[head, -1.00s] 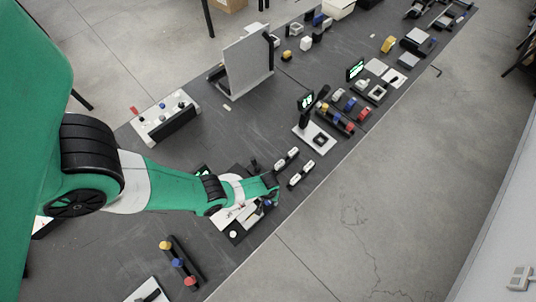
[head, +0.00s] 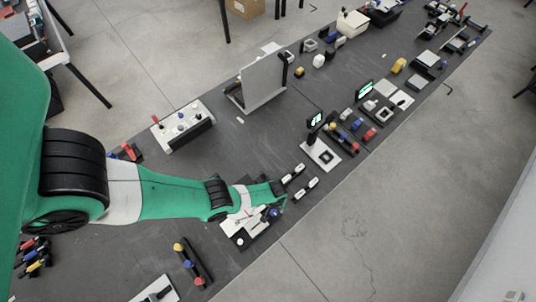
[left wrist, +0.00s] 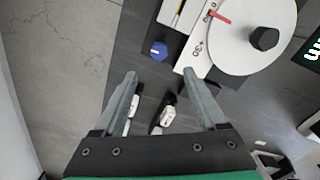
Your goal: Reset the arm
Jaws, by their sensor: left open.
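My left arm (head: 165,195) is green, white and black and reaches in from the left in the head view. Its gripper (head: 281,196) is over the table, beside a white dial device (head: 236,224). In the left wrist view my left gripper (left wrist: 160,76) is open, with its two grey fingers apart and nothing held between them. Ahead of the fingers are a blue knob (left wrist: 158,50) and a white round dial (left wrist: 240,30) with a red pointer and a black knob. White-and-black blocks (left wrist: 165,117) lie lower down between the fingers. My right gripper is not in view.
A long dark table (head: 240,145) carries several devices. A white panel with switches (head: 183,126) and an upright grey plate (head: 262,82) stand at the back. A strip with yellow, blue and red knobs (head: 189,264) is near the front. Bare floor (head: 400,200) lies to the right.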

